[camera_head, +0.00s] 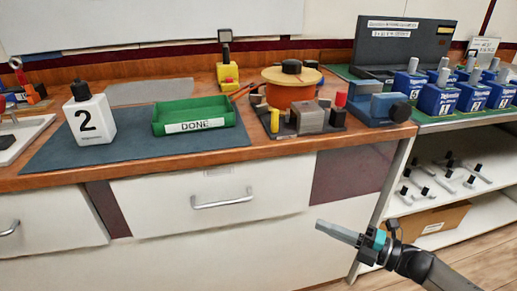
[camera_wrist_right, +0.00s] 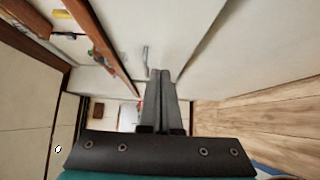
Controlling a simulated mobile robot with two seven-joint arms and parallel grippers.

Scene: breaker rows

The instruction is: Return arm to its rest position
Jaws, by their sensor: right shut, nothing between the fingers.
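My right gripper (camera_head: 338,233) is in front of the bench, below the worktop edge, before the white cabinet front. Its fingers point left in the head view. In the right wrist view its two fingers (camera_wrist_right: 161,72) lie together, shut with nothing between them. It touches nothing that I can see. My left gripper shows in neither view.
Blue numbered blocks (camera_head: 437,100) stand at right above a shelf (camera_head: 455,215). Drawer handles (camera_head: 222,201) stick out.

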